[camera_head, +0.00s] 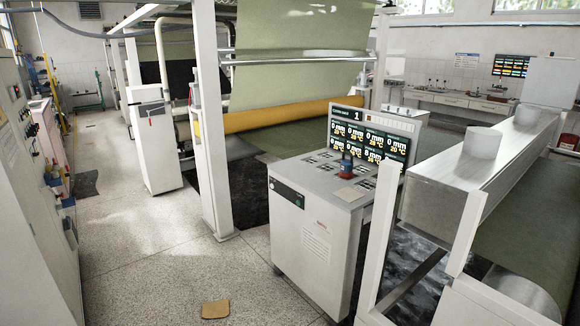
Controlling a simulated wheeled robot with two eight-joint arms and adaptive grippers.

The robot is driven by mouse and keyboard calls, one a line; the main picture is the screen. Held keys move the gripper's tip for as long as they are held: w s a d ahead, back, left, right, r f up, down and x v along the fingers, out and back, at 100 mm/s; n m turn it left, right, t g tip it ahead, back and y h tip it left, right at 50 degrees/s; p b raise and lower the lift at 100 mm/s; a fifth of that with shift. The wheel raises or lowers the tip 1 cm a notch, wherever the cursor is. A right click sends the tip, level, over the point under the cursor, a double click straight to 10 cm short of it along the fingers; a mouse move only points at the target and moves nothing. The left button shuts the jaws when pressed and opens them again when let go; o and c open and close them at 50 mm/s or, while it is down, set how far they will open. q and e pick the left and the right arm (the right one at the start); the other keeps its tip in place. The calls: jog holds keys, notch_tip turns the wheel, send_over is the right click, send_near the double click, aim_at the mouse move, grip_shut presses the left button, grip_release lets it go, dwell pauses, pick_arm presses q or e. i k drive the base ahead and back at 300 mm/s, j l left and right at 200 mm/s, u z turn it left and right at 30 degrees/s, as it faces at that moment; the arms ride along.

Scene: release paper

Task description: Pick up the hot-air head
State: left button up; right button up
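I cannot make out for sure a hot-air head. A small upright blue and red object (346,164) stands on the sloped top of the white control console (318,243); it is too small to tell what it is. A small beige square (349,194) lies in front of it on the same top. Neither of my grippers is in view.
A display (368,139) stands at the console's back. A white post (209,120) and a white cabinet (154,145) stand left of it. A tan piece (215,309) lies on the open floor (150,270). A long machine cover (485,165) and green sheet fill the right.

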aim_at(347, 166)
jog(key=i+j+u, duration=0.15)
jog(key=i+u, duration=0.2)
jog(key=i, duration=0.55)
jog(key=i+l+u, duration=0.15)
jog(key=i+u, duration=0.15)
jog(key=i, duration=0.65)
